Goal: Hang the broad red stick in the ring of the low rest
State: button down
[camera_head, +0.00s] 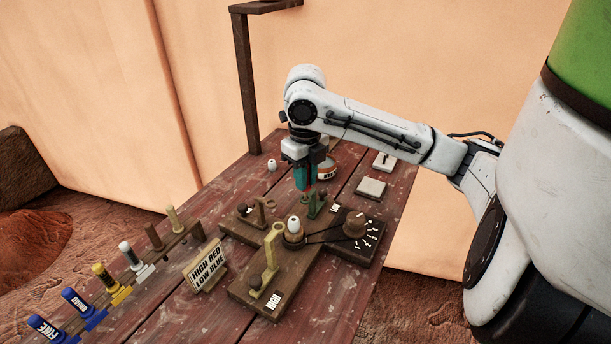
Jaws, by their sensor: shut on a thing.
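My gripper (303,165) points down over the back middle of the table. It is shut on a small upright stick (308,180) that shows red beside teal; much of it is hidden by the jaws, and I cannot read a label. Just below stands a short green rest (313,207) with a small label next to it, too small to read; whether the stick touches it I cannot tell. A tan rest with a ring (261,213) stands to the left. A taller tan rest with a ring (269,268) stands in front on a brown base labelled HIGH.
A sign (205,266) reads HIGH RED LOW BLUE. A rack (178,240) at left holds several sticks, including blue ones marked FINE and BROAD. A dial (354,224), a white-topped knob (293,230) and a labelled jar (327,170) stand near. A dark post (246,85) rises behind.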

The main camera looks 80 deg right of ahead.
jog(key=shift+f+b, duration=0.75)
jog(key=shift+f, duration=0.1)
dwell(0.3)
jog(key=shift+f+b, duration=0.25)
jog(key=shift+b, duration=0.05)
jog(key=shift+f, duration=0.15)
dwell(0.3)
jog(key=shift+f+b, duration=0.3)
jog(key=shift+b, duration=0.1)
jog(key=c, duration=1)
grip_release()
jog(key=shift+o, duration=0.6)
jog(key=o, duration=0.4)
